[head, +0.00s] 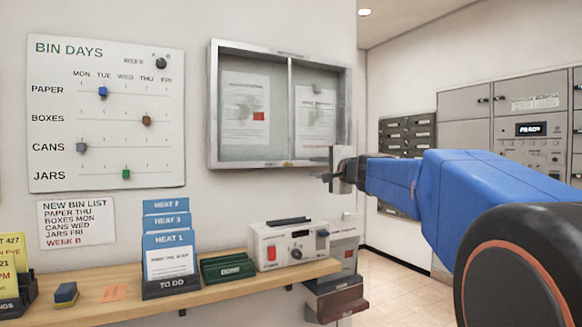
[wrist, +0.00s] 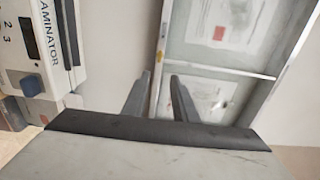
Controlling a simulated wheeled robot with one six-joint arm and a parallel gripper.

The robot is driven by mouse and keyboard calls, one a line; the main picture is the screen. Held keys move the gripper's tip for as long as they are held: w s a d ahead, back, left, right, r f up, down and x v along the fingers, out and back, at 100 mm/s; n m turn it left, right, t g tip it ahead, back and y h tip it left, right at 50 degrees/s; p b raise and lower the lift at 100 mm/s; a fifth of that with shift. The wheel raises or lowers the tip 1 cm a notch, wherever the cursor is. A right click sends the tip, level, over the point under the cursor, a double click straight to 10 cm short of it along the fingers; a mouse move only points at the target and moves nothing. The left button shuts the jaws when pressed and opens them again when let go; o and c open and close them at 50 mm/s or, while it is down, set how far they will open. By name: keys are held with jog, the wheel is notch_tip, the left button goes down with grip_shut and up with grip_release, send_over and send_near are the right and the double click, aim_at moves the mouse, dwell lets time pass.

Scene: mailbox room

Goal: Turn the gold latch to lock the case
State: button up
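The wall case (head: 213,110) is a shallow metal-framed cabinet with two glass panes, and papers show inside. Its panes look closed. A small yellowish spot on its bottom rail, which looks like the gold latch (head: 287,164), is too small to tell how it is turned. The case's frame also shows in the wrist view (wrist: 222,67), tilted, with a small yellow mark on the rail. My gripper (head: 322,176) is near the case's lower right corner, apart from the latch. In the wrist view, its two dark fingers (wrist: 160,85) stand apart with nothing between them.
Below the case, a wooden shelf (head: 205,292) holds a laminator (head: 283,246), a green tray (head: 227,267) and a blue card rack (head: 167,240). A bin-days board (head: 105,115) hangs to the left. Grey lockers (head: 463,130) stand at the right.

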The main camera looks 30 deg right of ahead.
aim_at(290, 165)
jog(key=w, duration=1.6)
jog(key=shift+w, duration=0.25)
grip_shut()
